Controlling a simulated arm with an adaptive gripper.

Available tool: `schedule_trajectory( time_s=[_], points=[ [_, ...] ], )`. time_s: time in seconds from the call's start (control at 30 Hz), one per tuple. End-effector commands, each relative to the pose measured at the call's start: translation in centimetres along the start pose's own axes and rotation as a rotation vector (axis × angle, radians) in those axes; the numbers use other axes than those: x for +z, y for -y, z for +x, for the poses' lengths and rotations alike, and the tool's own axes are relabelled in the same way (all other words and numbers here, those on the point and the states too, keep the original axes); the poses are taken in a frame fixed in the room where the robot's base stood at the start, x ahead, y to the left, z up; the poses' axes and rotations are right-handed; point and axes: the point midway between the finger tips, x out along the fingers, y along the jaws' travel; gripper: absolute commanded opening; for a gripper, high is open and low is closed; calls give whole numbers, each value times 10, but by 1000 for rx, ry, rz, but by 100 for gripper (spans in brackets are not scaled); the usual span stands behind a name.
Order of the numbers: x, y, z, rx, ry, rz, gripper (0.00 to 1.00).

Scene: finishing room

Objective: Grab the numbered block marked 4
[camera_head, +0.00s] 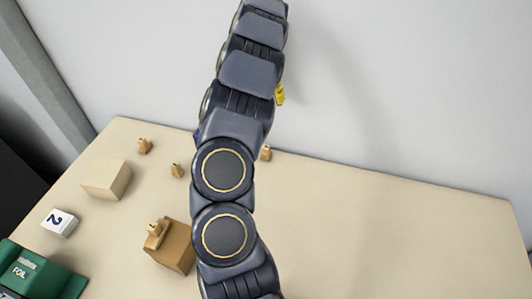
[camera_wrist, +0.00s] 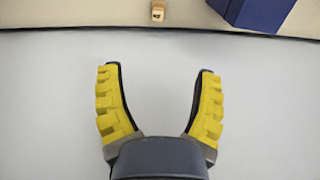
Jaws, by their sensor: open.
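No block marked 4 shows in either view. A white numbered block (camera_head: 59,222) at the left of the table bears a dark 2. My gripper (camera_wrist: 156,72) is open and empty in the wrist view, its two yellow fingers spread, with plain grey surface between them. In the head view, my arm hides most of the gripper; only a bit of yellow finger shows, high against the wall. My arm also covers part of the table.
A pale wooden block (camera_head: 107,180), a brown block (camera_head: 172,246) with a small wooden piece on it, and a green FOIL box (camera_head: 37,270) occupy the left. Small wooden pieces (camera_head: 145,146) stand farther back. A blue box (camera_wrist: 255,12) is partly seen. The table's right side is clear.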

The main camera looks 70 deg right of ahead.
Motion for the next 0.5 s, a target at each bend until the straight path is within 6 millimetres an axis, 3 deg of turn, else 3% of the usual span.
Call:
schedule_trajectory(
  time_s=[0.03, 0.1, 0.2, 0.3, 0.5],
  points=[
    [4, -2, 34, 8, 19, 0, 66],
    [4, -2, 74, 7, 17, 0, 66],
    [2, -2, 113, 6, 9, 1, 66],
    [1, -1, 135, 3, 5, 2, 66],
    [1, -1, 156, 2, 4, 1, 66]
  ],
)
